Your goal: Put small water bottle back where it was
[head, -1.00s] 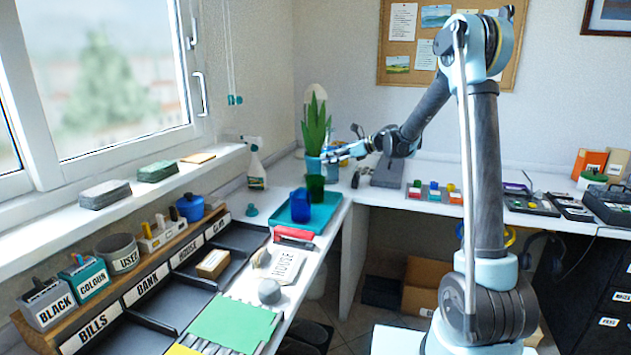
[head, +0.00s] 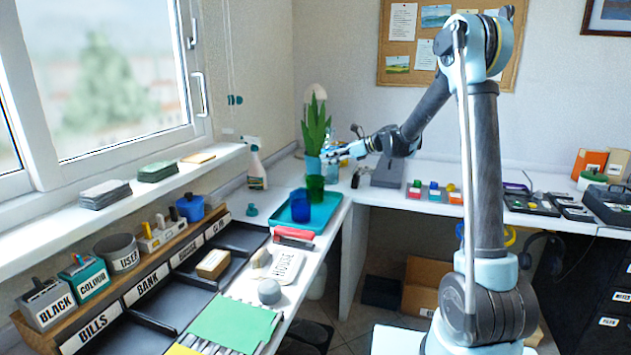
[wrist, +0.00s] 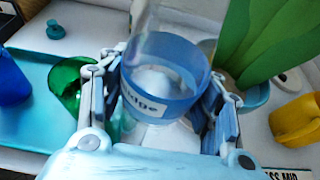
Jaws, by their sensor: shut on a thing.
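In the head view my gripper (head: 332,152) is in front of the plant, above and behind the teal tray (head: 326,218). The bottle is too small to make out clearly there. The wrist view cuts off its far end, and I cannot tell whether its base touches the counter.
A blue cup (head: 300,206) and a green cup (head: 315,187) stand at the tray; the green one (wrist: 68,85) is close left of my gripper. The leafy plant (head: 316,125) and a yellow mug (wrist: 296,120) are to the right in the wrist view. A spray bottle (head: 256,170) stands left.

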